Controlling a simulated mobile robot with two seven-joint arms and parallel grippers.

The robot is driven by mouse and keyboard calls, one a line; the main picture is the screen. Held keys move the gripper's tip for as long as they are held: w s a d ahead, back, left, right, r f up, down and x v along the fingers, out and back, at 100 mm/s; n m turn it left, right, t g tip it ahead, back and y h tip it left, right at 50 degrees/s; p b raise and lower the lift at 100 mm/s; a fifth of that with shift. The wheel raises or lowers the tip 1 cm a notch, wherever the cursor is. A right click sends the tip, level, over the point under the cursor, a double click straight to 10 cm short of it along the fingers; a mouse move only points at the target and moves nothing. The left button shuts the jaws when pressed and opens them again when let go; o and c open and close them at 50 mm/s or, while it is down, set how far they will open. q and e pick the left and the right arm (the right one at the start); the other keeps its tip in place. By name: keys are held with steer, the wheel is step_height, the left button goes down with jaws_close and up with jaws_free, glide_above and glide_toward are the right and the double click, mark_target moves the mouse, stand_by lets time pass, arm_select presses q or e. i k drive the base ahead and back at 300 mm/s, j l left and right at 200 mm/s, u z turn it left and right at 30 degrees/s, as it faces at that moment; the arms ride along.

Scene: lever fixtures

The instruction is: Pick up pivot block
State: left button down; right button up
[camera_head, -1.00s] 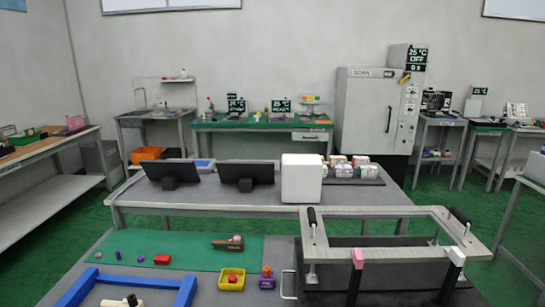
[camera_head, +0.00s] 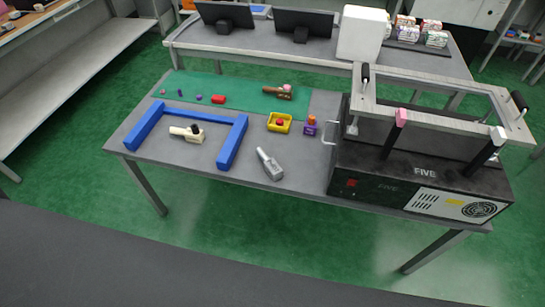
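Nothing is labelled, so I cannot tell which part is the pivot block. On the workbench (camera_head: 300,185), a beige piece with a dark knob (camera_head: 187,133) lies inside a blue U-shaped frame (camera_head: 232,143). A purple block with an orange top (camera_head: 310,125) stands right of a yellow tray (camera_head: 287,131) holding a red part. A grey metallic piece (camera_head: 269,165) lies near the front edge. A red cylinder (camera_head: 218,99), small purple pieces and a brown piece with a pink part (camera_head: 285,92) sit on a green mat (camera_head: 245,97). Neither of my grippers is in view.
A large black machine (camera_head: 420,180) with a raised metal frame and upright levers fills the bench's right end. A second table (camera_head: 325,57) behind holds two screens and a white box (camera_head: 362,34).

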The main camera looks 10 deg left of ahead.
mark_target(274, 169)
steer(key=i+j+z, duration=0.15)
steer(key=j+z, duration=0.2)
steer(key=i+j+z, duration=0.15)
steer(key=z, duration=0.25)
steer(key=i+j+z, duration=0.1)
steer(key=j+z, duration=0.25)
steer(key=j, duration=0.1)
